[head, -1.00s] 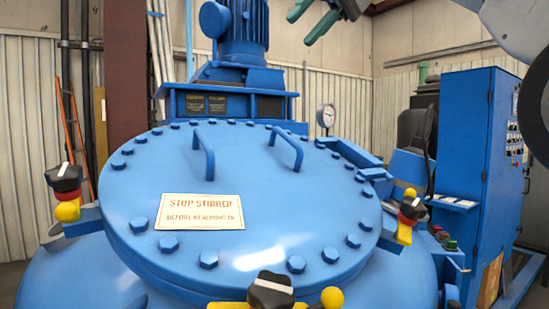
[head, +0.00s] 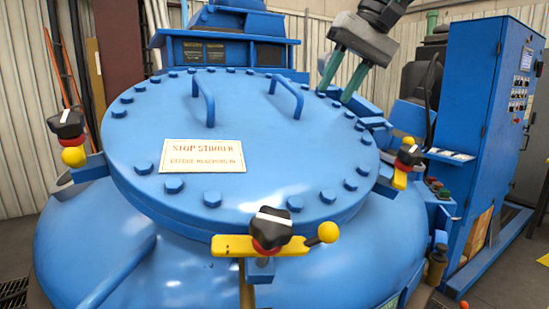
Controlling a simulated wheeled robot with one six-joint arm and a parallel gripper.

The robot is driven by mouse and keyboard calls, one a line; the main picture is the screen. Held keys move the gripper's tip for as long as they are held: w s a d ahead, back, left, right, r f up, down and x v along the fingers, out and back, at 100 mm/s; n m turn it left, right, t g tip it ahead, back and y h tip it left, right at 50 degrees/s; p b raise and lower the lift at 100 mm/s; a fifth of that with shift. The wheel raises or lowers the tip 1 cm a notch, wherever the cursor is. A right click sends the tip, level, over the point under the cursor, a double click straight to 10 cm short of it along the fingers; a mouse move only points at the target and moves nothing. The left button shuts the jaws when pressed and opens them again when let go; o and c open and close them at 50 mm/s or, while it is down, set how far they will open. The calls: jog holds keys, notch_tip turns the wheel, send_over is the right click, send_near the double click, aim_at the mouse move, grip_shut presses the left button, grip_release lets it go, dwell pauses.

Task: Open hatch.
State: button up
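The hatch (head: 255,120) is a round blue lid with bolts around its rim, lying closed on the blue vessel (head: 190,270). Two bar handles, the left handle (head: 203,98) and the right handle (head: 287,93), stand on it. Three clamps with black knobs and yellow balls sit at its edge: the left clamp (head: 70,137), the front clamp (head: 268,240) and the right clamp (head: 404,165). My gripper (head: 337,92) is at the upper right with its two green fingers apart and pointing down, near the lid's far right edge. Nothing shows between the fingers.
A sign (head: 202,156) lies on the lid. A motor housing (head: 225,45) stands behind it. A blue control cabinet (head: 492,125) stands at the right. A dark grate (head: 14,292) is in the floor at the lower left.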

jog(key=s+d+f+h, duration=0.1)
jog(key=s+d+f, duration=0.4)
jog(key=s+f, duration=0.4)
jog(key=s+d+f+m+h, duration=0.1)
jog(key=s+d+f, duration=0.3)
jog(key=s+f, duration=0.4)
jog(key=s+d+f+m+h, duration=0.1)
jog(key=s+d+f+h, duration=0.2)
jog(key=s+f, duration=0.6)
notch_tip(320, 180, down, 4)
jog(key=d, duration=0.2)
jog(key=shift+s+d, duration=0.35)
